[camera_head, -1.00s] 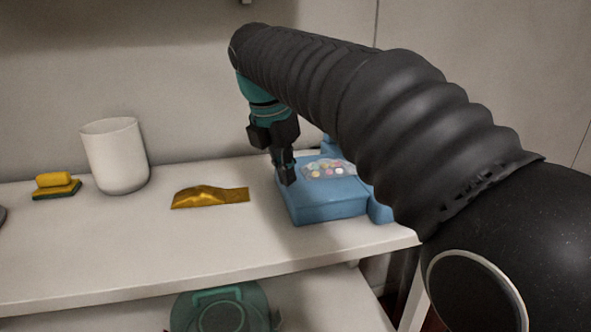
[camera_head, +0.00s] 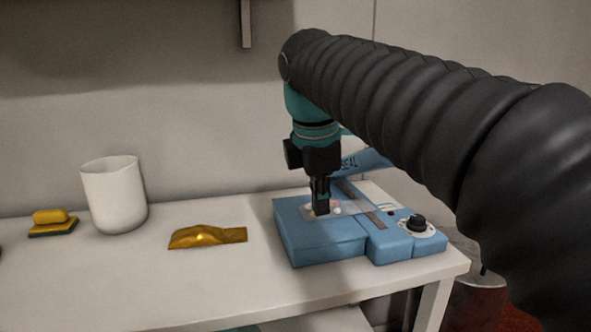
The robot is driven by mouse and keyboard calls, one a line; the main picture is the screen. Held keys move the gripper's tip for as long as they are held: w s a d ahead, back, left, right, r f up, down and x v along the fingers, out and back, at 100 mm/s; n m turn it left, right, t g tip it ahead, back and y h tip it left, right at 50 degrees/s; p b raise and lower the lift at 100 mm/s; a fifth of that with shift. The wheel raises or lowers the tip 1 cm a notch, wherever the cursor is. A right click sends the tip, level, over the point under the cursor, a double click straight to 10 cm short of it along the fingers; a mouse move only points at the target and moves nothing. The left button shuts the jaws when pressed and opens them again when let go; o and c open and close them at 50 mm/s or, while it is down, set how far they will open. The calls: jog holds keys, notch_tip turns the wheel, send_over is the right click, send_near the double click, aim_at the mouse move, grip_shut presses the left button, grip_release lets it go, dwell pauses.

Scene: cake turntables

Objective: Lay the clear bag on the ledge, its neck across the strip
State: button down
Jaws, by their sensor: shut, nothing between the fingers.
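The clear bag (camera_head: 352,209) lies flat on the blue ledge (camera_head: 322,251) of the sealer. Its filled end, with small pale and coloured pieces, is at the left. Its clear neck reaches right across the brown strip (camera_head: 376,219). My gripper (camera_head: 321,212) points down with its fingers shut and empty, at the bag's filled end. The fingers hide part of that end, and I cannot tell whether they touch it. The sealer's blue arm (camera_head: 366,161), marked SEAL, is raised behind, partly hidden by my arm.
A black knob (camera_head: 415,222) sits on the sealer's right part, near the table's right end. A gold pouch (camera_head: 208,237) lies left of the ledge. A white cup (camera_head: 114,196) and a yellow sponge (camera_head: 51,217) stand farther left. The white table (camera_head: 150,285) is clear in front.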

jog(key=s+d+f+m+t, duration=0.1)
jog(key=s+d+f+m, duration=0.5)
jog(key=s+f+m, duration=0.2)
jog(key=s+d+f+m+t+y, duration=0.1)
jog(key=s+d+f+m, duration=0.5)
jog(key=f+m, duration=0.6)
jog(key=shift+s+t, duration=0.4)
jog(key=shift+s, duration=0.75)
